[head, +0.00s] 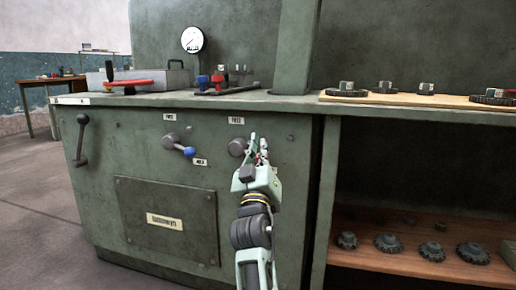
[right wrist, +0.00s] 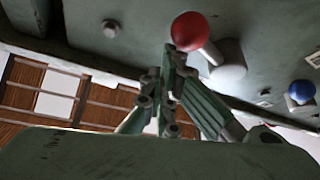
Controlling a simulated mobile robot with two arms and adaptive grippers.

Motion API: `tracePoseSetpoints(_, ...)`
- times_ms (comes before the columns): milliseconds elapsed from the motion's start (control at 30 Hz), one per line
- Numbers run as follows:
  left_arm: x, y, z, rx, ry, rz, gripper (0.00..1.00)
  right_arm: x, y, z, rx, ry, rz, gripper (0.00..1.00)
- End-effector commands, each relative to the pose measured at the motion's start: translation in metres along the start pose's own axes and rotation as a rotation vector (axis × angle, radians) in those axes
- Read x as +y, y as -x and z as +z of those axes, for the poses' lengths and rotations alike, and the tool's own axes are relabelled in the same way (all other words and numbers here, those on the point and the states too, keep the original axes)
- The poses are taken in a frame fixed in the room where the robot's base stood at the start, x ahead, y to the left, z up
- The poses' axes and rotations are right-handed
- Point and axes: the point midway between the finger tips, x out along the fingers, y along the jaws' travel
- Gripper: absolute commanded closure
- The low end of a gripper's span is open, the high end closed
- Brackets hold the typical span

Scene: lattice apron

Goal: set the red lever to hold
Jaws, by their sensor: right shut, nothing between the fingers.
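The red lever shows in the right wrist view as a red ball knob (right wrist: 190,31) on a short pale shaft from a round grey hub (right wrist: 228,66). In the head view its hub (head: 237,147) is on the green machine front, and my right gripper mostly hides the knob. My right gripper (head: 259,143) is shut and empty. In the right wrist view its fingertips (right wrist: 174,52) are right beside the red knob; I cannot tell if they touch. A small white label (head: 236,120) is above the hub, too small to read surely. My left gripper is out of view.
A blue-knobbed lever (head: 188,151) is left of the red one, with small labels around it. A dark handle (head: 81,140) is at the far left of the panel. An open shelf (head: 400,250) with several gears is on the right.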

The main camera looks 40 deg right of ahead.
Motion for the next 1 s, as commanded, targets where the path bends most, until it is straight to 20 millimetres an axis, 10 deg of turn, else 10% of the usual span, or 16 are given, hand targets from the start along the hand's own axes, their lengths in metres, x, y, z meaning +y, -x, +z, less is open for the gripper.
tracePoseSetpoints(1000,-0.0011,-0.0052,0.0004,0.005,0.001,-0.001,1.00,0.0021,-0.0018,0.0011,-0.001,0.002,-0.002,1.00)
